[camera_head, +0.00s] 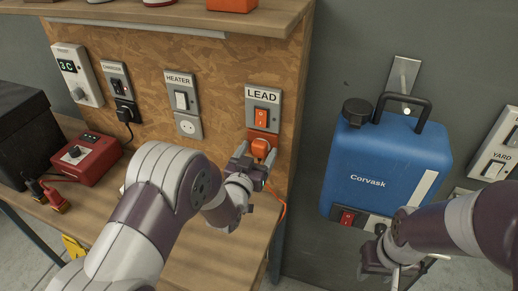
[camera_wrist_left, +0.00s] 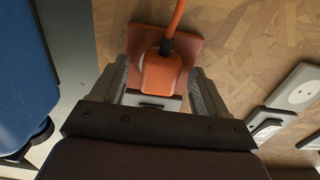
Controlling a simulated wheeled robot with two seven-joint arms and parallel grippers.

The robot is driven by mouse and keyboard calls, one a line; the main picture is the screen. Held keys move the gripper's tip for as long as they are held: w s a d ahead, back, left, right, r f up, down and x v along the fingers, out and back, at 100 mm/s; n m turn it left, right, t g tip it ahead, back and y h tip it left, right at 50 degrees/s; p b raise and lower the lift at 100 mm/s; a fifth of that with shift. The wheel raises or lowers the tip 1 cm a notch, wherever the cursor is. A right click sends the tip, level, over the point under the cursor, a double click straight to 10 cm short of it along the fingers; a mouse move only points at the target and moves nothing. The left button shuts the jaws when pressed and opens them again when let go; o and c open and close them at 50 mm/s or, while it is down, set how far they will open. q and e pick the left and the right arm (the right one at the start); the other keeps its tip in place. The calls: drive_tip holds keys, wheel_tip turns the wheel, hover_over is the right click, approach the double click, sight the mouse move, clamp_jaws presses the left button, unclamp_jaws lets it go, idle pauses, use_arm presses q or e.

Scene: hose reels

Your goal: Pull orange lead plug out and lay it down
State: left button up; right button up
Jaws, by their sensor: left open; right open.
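The orange lead plug (camera_head: 261,147) sits in the orange socket under the switch labelled LEAD (camera_head: 263,107) on the wooden panel. In the left wrist view the plug (camera_wrist_left: 162,75) stands against the orange socket plate (camera_wrist_left: 203,52), with its orange cord (camera_wrist_left: 175,20) leaving it. My left gripper (camera_head: 257,163) is open at the plug. Its two fingers (camera_wrist_left: 160,90) stand on either side of the plug, with gaps visible beside it. My right gripper (camera_head: 381,262) is below the blue Corvask box, at the lower right; its fingers are partly hidden.
The blue Corvask box (camera_head: 385,165) hangs on the grey wall to the right. A HEATER switch (camera_head: 181,99) and a black plug (camera_head: 127,112) are left of the LEAD switch. A red box (camera_head: 85,158) and a black box (camera_head: 25,137) stand on the wooden bench (camera_head: 205,262).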

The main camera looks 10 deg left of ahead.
idle(0.9)
use_arm(q)
clamp_jaws()
drive_tip(key=s+a, duration=0.1)
drive_tip(key=s, duration=0.5)
drive_tip(key=shift+p, duration=0.35)
idle(0.7)
